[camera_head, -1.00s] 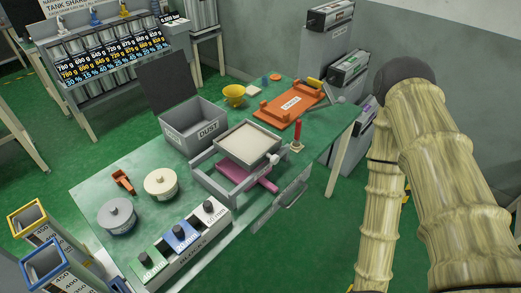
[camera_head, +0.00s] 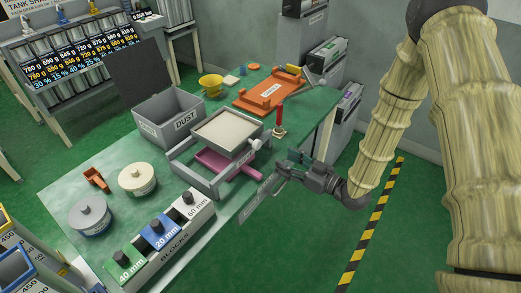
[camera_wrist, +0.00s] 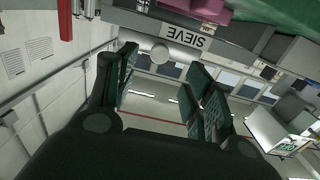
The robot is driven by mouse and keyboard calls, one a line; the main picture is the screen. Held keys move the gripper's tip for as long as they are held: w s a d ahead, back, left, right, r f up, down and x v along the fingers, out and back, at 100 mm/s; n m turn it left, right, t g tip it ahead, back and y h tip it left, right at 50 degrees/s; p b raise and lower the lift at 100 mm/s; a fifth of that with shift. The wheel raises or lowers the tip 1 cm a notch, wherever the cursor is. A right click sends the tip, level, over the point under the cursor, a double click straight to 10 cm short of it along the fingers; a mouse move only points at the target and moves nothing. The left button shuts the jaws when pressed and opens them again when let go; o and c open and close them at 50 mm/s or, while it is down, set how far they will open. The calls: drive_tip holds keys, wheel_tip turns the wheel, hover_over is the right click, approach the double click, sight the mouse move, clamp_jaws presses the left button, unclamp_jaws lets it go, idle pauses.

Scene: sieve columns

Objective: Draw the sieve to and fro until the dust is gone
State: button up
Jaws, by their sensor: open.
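The sieve (camera_head: 217,147) is a square grey tray holding a flat pale beige layer. It sits on a grey frame (camera_head: 204,184) at the table's right edge. A pale round knob (camera_head: 254,145) sticks out at its right side. A magenta pan (camera_head: 213,162) shows below it. My gripper (camera_head: 282,166) is open and empty, off the table's edge, just right of the knob and apart from it. In the wrist view the knob (camera_wrist: 160,53) shows between and beyond the open fingers, under a SIEVE label (camera_wrist: 188,38). Individual dust grains cannot be made out.
A grey DUST box (camera_head: 170,118) stands behind the sieve. A red upright handle (camera_head: 279,117) is close to my gripper. A blocks rack (camera_head: 172,238) and two lidded jars (camera_head: 138,178) stand in front and left. An orange cradle (camera_head: 268,92) lies behind.

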sight(259, 146)
drive_tip(key=shift+y, duration=0.3)
drive_tip(key=p+x, duration=0.1)
drive_tip(key=x, duration=0.2)
drive_tip(key=p+x, duration=0.1)
drive_tip(key=x, duration=0.3)
drive_tip(key=p+x, duration=0.1)
drive_tip(key=x, duration=0.3)
drive_tip(key=shift+r, duration=0.4)
clamp_jaws()
